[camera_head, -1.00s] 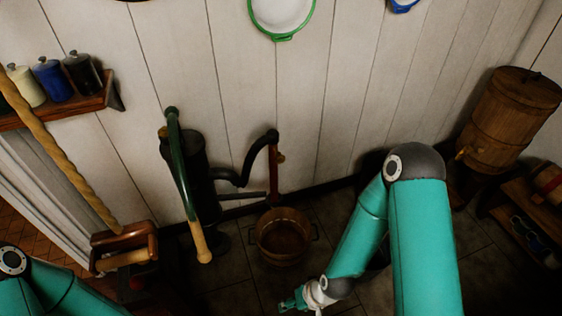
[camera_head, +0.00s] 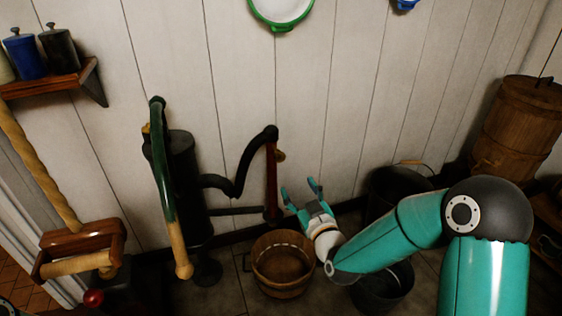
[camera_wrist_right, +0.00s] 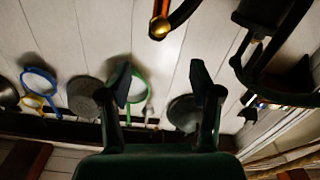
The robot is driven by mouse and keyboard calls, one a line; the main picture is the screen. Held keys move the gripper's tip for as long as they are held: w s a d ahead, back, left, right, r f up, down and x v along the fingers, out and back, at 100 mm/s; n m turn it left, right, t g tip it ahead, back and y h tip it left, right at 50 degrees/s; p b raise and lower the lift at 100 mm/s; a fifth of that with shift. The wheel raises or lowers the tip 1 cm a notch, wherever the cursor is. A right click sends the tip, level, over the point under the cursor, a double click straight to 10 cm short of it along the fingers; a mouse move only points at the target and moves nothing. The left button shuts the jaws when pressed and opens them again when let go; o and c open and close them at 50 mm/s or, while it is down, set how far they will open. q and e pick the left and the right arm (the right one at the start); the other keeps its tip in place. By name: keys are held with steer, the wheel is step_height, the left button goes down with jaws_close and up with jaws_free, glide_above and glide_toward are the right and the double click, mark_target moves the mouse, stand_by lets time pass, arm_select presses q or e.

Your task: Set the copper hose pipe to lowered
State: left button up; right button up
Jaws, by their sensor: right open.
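The copper hose pipe (camera_head: 271,180) is a reddish upright tube at the end of a curved black hose (camera_head: 246,160), in front of the white plank wall. It hangs straight down, above and behind a wooden tub. In the right wrist view, a dark tube with a bright copper mouth (camera_wrist_right: 160,28), seemingly this pipe, shows at the top. My right gripper (camera_head: 301,192) is open and empty just right of the pipe's lower part, with a small apparent gap. Its two fingers also show in the wrist view (camera_wrist_right: 165,90). My left gripper is not in view.
A black pump (camera_head: 186,185) with a green, wood-tipped handle (camera_head: 163,170) stands left of the pipe. The wooden tub (camera_head: 283,264) sits below. Dark buckets (camera_head: 385,292) stand near my right arm. A wooden barrel (camera_head: 515,125) is at far right.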

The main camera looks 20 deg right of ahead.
mark_target(281, 159)
steer(key=w, duration=1.5)
steer(key=shift+a, duration=0.25)
